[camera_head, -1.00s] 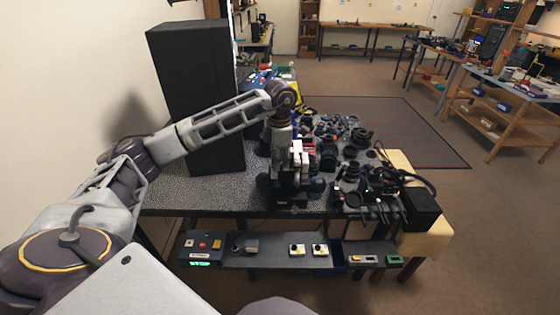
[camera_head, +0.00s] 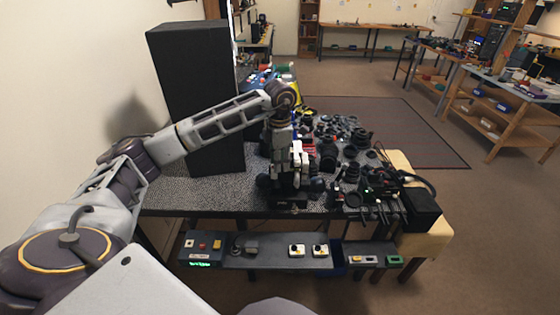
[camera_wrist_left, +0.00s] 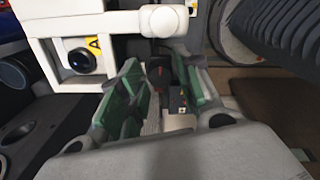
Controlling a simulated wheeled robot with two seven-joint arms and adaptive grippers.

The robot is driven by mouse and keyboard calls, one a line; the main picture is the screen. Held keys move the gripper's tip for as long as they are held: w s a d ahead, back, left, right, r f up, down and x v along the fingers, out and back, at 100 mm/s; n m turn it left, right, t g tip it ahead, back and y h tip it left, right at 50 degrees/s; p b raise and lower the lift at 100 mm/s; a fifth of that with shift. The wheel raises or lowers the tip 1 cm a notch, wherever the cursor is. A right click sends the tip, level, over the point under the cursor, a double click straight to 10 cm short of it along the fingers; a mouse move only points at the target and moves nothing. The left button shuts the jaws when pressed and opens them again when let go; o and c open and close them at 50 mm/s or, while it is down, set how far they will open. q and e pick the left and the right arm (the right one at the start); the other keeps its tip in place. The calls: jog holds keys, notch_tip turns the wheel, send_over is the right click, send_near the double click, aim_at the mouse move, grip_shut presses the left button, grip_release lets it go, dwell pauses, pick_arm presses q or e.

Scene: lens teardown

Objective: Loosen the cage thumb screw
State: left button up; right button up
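My left gripper (camera_head: 289,196) points down over the front of the table, among dark camera parts. In the left wrist view its two green-padded fingers (camera_wrist_left: 160,72) are apart. A narrow dark gap with a small red mark shows between them, and I see nothing clearly clamped there. A white frame-like body (camera_wrist_left: 85,22) with a black round knob (camera_wrist_left: 82,60) and a yellow warning label lies just beyond the left finger. A pale round-ended piece (camera_wrist_left: 165,21) is ahead of the fingertips. I cannot tell which part is the cage thumb screw. My right gripper is not in view.
Many dark lens parts (camera_head: 362,138) crowd the table right of the gripper. A tall black box (camera_head: 195,95) stands at the left. A lower shelf (camera_head: 275,257) with buttons runs along the front. A ribbed dark cylinder (camera_wrist_left: 285,30) is close at right in the wrist view.

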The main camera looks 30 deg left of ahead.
pick_arm(q)
jog(key=shift+r, duration=0.15)
jog(key=shift+r, duration=0.55)
notch_tip(320, 180, up, 10)
jog(key=shift+r, duration=0.25)
dwell(0.3)
